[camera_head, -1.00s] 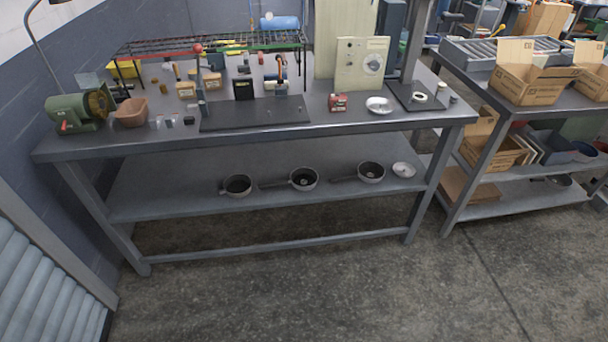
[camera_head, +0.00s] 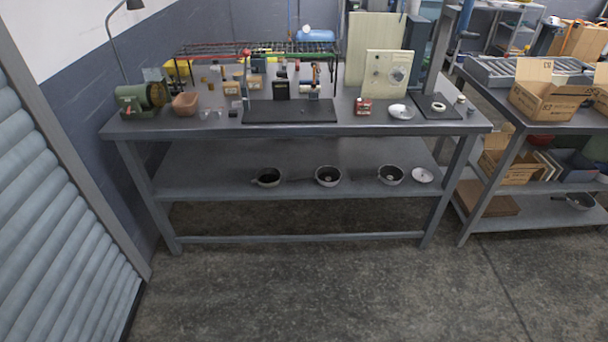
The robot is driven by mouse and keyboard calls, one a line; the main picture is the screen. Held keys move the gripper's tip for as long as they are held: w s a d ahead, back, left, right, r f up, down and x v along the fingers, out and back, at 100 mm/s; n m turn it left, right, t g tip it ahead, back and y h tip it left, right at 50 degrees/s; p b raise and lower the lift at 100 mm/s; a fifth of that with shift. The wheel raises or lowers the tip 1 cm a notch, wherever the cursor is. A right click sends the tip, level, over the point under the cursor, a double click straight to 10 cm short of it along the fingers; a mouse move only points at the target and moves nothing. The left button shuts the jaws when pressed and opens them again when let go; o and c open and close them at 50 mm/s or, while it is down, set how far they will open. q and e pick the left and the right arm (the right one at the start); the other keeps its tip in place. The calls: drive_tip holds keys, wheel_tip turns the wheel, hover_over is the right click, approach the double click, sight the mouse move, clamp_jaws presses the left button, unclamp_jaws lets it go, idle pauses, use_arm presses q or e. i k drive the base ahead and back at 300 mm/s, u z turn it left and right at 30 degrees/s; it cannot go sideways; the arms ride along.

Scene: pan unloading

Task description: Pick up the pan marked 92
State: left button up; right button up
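Three small dark pans stand in a row on the lower shelf (camera_head: 215,183) of the grey workbench. Handles of the middle and right pans seem to point left. I cannot read any number on them, so I cannot tell which is marked 92. A pale round dish or lid (camera_head: 423,175) lies right of the right pan. Neither of my grippers shows in the head view.
The bench top (camera_head: 215,129) above the shelf holds a green machine (camera_head: 140,100), a wire rack, small parts and a white dish (camera_head: 401,112). A second bench with cardboard boxes (camera_head: 545,97) stands at right. A ribbed shutter (camera_head: 60,215) is at left. The floor (camera_head: 320,285) in front is clear.

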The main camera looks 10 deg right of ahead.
sight(328, 176)
drive_tip(key=u, duration=0.55)
drive_tip(key=i, duration=1.55)
drive_tip(key=z, duration=0.95)
drive_tip(key=i, duration=0.9)
drive_tip(key=z, duration=1)
